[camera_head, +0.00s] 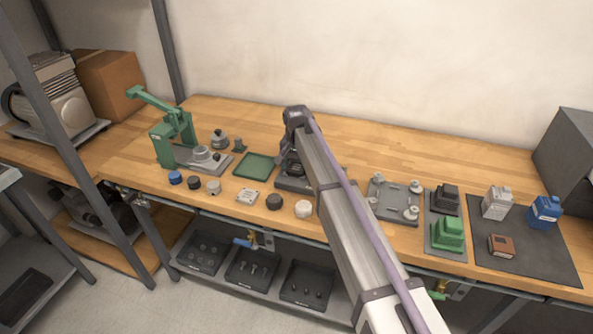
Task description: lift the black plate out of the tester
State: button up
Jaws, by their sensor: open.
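My arm crosses the picture from the lower right, and its end bends down over a dark grey fixture (292,186) at the middle of the bench. My gripper (290,164) is open, low over this fixture; it is small, dark and partly covered by my own arm, so its fingertips are not clear. The fixture seems to be the tester, but my arm covers much of it. I cannot make out the black plate apart from the dark parts there, nor whether the gripper touches it.
A green press (164,145) and a green tray (256,165) are left of the fixture. Several small round parts line the front edge. Right of my arm are a grey plate (386,204), a green block (448,233) and a dark mat (535,255). The bench behind is clear.

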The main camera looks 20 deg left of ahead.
aim_at(297, 167)
jog(key=shift+f+b, duration=0.35)
jog(key=shift+f, duration=0.1)
jog(key=shift+r, duration=0.15)
dwell(0.4)
jog(key=c, duration=0.8)
jog(key=shift+o, duration=0.2)
jog(key=shift+r+p, duration=4.05)
jog(key=shift+p, duration=0.15)
